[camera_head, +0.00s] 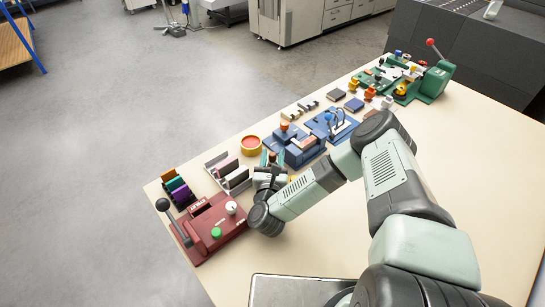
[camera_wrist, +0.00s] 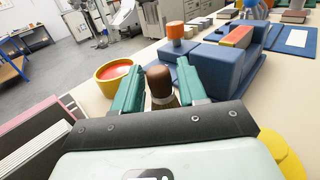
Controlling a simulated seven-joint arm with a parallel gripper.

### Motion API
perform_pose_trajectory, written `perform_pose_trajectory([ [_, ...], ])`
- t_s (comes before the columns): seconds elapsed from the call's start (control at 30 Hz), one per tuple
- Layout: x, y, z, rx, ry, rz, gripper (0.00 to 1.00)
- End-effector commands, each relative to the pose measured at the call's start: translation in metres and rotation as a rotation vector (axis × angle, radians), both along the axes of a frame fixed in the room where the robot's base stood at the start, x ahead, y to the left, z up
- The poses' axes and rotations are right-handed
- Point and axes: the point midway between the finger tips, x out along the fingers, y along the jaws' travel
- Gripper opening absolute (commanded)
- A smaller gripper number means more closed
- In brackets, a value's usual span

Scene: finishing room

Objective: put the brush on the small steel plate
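The brush (camera_wrist: 160,82) shows in the wrist view as a rounded brown handle with a pale band below it. It stands roughly upright between the two green fingers of my gripper (camera_wrist: 160,72). The fingers are apart, with a narrow gap visible beside the handle on the left; its lower part is hidden by my gripper body. In the head view my gripper (camera_head: 272,160) is low over the table, behind the red press. I cannot clearly pick out the small steel plate; a flat metal plate (camera_head: 300,288) shows at the bottom edge, partly cut off.
A yellow bowl with red inside (camera_head: 251,145) is close to the left of my fingers. A blue device (camera_head: 294,145) stands to the right. A rack (camera_head: 228,175), a red press (camera_head: 208,226) and coloured spools (camera_head: 177,188) are nearby. The table's right side (camera_head: 480,170) is clear.

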Motion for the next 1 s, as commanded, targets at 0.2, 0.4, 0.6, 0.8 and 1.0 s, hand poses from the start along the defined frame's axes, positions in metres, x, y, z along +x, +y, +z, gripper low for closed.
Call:
perform_pose_trajectory([
  [0.2, 0.0, 0.0, 0.0, 0.0, 0.0, 0.0, 0.54],
  [0.4, 0.0, 0.0, 0.005, 0.0, -0.003, 0.001, 0.54],
  [0.6, -0.031, 0.0, 0.002, 0.002, 0.004, 0.001, 0.54],
  [0.8, -0.062, -0.001, 0.0, 0.003, 0.01, -0.002, 0.54],
  [1.0, -0.074, 0.0, 0.003, 0.001, 0.003, -0.001, 0.54],
])
